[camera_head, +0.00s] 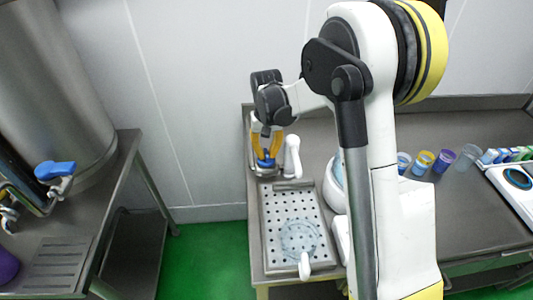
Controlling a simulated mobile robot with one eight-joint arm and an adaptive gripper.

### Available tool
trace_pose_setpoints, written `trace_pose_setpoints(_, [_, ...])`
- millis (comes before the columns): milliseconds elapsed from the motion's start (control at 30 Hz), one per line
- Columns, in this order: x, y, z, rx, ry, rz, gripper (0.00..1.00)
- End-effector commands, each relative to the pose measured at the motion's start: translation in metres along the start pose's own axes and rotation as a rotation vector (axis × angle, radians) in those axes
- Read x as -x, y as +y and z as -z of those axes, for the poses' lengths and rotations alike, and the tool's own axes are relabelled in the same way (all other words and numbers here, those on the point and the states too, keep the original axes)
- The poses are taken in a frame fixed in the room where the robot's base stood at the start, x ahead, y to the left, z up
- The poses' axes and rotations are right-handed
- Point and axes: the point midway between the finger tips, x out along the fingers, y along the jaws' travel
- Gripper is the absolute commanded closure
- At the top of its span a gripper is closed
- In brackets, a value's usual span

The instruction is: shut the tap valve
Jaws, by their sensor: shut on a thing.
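My gripper (266,152) points down at the back left of the steel counter. Its orange fingers are shut on a small blue part (266,163), mostly hidden between them. Whether this is a tap valve handle I cannot tell. A pale upright lever-like piece (292,157) stands just to the right of the fingers. Another tap with a clear blue handle (55,170) sits at the left, by the big steel tank; my gripper is well away from it.
A perforated drip tray (275,215) lies in front of my gripper, with a clear round vessel (299,238) on it. Several cups (424,162) stand at the right of the counter (470,200). My arm covers the middle. Green floor (205,250) separates the two counters.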

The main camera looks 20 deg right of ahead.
Motion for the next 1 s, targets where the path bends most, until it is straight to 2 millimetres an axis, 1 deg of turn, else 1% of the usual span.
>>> trace_pose_setpoints(300, [-0.0003,0.0001,-0.0004,-0.085,-0.001,0.0,1.0])
trace_pose_setpoints(767, [-0.0003,0.0001,-0.0004,-0.095,-0.001,0.0,1.0])
trace_pose_setpoints(800, [-0.0003,0.0001,-0.0004,-0.095,-0.001,0.0,0.78])
trace_pose_setpoints(833, [-0.0003,0.0001,-0.0004,-0.094,-0.001,0.0,0.68])
trace_pose_setpoints(867, [-0.0003,0.0001,-0.0003,-0.094,-0.001,0.0,0.67])
trace_pose_setpoints(1000, [-0.0002,0.0,-0.0002,-0.094,0.0,0.0,0.67])
